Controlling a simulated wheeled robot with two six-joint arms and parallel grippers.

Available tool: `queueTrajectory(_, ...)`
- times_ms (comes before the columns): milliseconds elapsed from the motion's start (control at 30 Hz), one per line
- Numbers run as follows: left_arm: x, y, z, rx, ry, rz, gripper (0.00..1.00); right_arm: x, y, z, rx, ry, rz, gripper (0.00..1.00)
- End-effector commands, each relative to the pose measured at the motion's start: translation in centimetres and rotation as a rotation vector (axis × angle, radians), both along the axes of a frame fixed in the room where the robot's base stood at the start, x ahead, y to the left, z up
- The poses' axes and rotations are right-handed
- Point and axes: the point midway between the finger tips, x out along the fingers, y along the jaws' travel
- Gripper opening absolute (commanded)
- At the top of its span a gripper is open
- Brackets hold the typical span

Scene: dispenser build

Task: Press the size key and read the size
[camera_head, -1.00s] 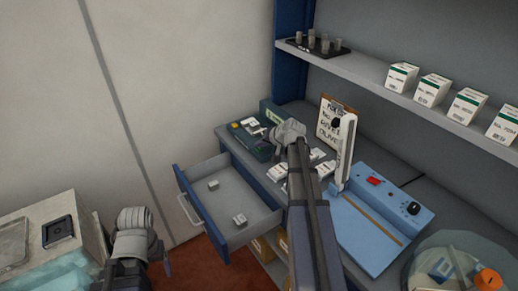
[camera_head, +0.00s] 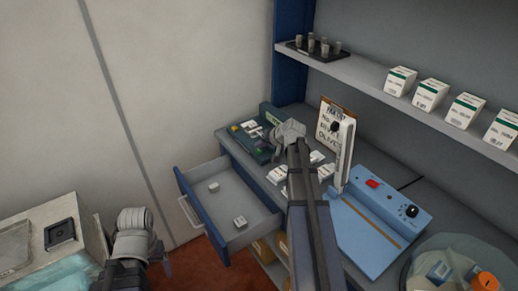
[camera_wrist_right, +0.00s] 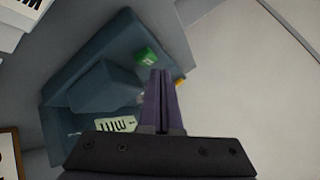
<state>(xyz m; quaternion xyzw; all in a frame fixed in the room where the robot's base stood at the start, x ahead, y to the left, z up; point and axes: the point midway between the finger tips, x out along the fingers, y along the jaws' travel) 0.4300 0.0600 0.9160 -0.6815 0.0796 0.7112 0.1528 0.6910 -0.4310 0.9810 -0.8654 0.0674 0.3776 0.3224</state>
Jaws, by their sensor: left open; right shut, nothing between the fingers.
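The dark teal machine (camera_head: 262,150) stands at the far left end of the counter. In the right wrist view the machine (camera_wrist_right: 85,70) shows a green key (camera_wrist_right: 145,57), an orange key (camera_wrist_right: 181,82) partly behind my fingers, and a small lit display (camera_wrist_right: 116,124) whose characters I cannot read surely. My right gripper (camera_wrist_right: 161,78) is shut and empty, its fingertips over the machine beside the green key; I cannot tell whether they touch anything. In the head view my right gripper (camera_head: 288,132) hides part of the machine. My left gripper (camera_head: 135,222) is open, low at the left, away from the machine.
An open drawer (camera_head: 232,235) with two small boxes juts out below the counter. A clipboard (camera_head: 326,118), small white boxes and a blue device (camera_head: 378,225) with a white post stand right of the machine. A shelf (camera_head: 375,80) with boxes runs above.

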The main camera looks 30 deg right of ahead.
Motion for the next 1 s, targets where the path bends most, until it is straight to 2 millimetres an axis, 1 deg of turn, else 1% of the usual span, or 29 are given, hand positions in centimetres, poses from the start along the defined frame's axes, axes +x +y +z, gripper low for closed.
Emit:
queueTrajectory(33, 0.0, 0.0, 0.3, 0.0, 0.0, 0.0, 0.8, 0.0, 0.0, 0.3, 0.0, 0.0, 0.0, 0.0)
queueTrajectory(333, 0.0, 0.0, 0.2, 0.0, 0.0, 0.0, 0.8, 0.0, 0.0, 0.2, 0.0, 0.0, 0.0, 0.0)
queueTrajectory(467, 0.0, 0.0, 0.7, 0.0, 0.0, 0.0, 0.8, 0.0, 0.0, 0.7, 0.0, 0.0, 0.0, 0.0)
queueTrajectory(900, 0.0, 0.0, 4.9, 0.0, 0.0, 0.0, 0.8, 0.0, 0.0, 4.9, 0.0, 0.0, 0.0, 0.0)
queueTrajectory(1000, 0.0, 0.0, 5.4, 0.0, 0.0, 0.0, 0.8, 0.0, 0.0, 5.4, 0.0, 0.0, 0.0, 0.0)
